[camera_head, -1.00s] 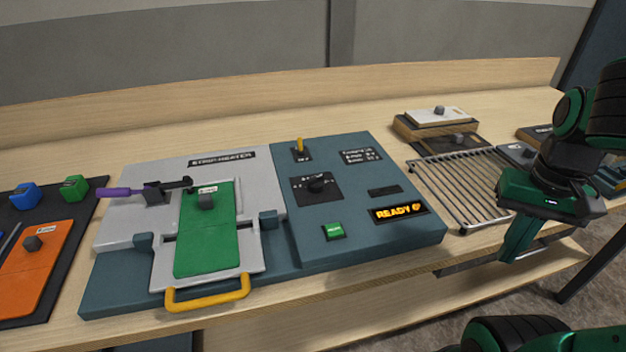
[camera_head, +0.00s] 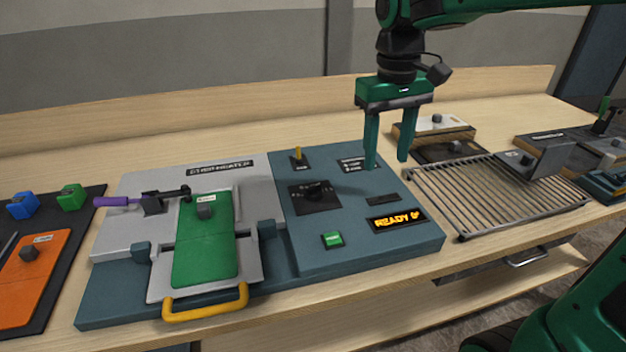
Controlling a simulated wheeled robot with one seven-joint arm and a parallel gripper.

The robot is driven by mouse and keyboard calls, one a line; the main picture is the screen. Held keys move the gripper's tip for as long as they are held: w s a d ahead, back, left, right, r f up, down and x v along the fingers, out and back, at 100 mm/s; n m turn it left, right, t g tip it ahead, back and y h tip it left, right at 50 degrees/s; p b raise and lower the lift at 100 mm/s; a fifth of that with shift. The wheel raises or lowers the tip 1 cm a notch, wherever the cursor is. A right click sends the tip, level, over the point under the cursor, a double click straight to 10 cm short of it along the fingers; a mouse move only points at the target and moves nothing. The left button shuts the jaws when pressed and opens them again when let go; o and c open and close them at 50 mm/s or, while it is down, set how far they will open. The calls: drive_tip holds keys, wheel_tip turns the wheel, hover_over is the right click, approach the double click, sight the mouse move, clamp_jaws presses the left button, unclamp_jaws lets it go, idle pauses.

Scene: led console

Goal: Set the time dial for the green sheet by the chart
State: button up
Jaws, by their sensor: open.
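The console (camera_head: 295,253) stands on the bench, with a grey left half and a blue right half. The green sheet (camera_head: 206,250) lies in a tray with a yellow handle (camera_head: 206,304). My gripper (camera_head: 387,166) is open and empty, pointing down above the console's right back edge, to the right of the dial and chart.
A yellow-tipped lever (camera_head: 299,156) stands behind the dial. A green button (camera_head: 333,239) and a lit READY display (camera_head: 397,220) are in front. A purple-handled tool (camera_head: 118,201) and an orange sheet (camera_head: 36,263) are left. A wire rack (camera_head: 490,193) stands right.

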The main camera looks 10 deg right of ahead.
sight(314, 186)
drive_tip(key=w+a+r+n, duration=0.1)
drive_tip(key=w+a+n, duration=0.1)
drive_tip(key=a, duration=0.5)
drive_tip(key=w+a+r+n, duration=0.2)
drive_tip(key=a, duration=0.4)
drive_tip(key=shift+y, duration=0.3)
drive_tip(key=f, duration=1.1)
drive_tip(key=shift+s+a+f, duration=0.1)
drive_tip(key=shift+a+f, duration=0.05)
drive_tip(key=shift+a, duration=0.1)
drive_tip(key=c, duration=1)
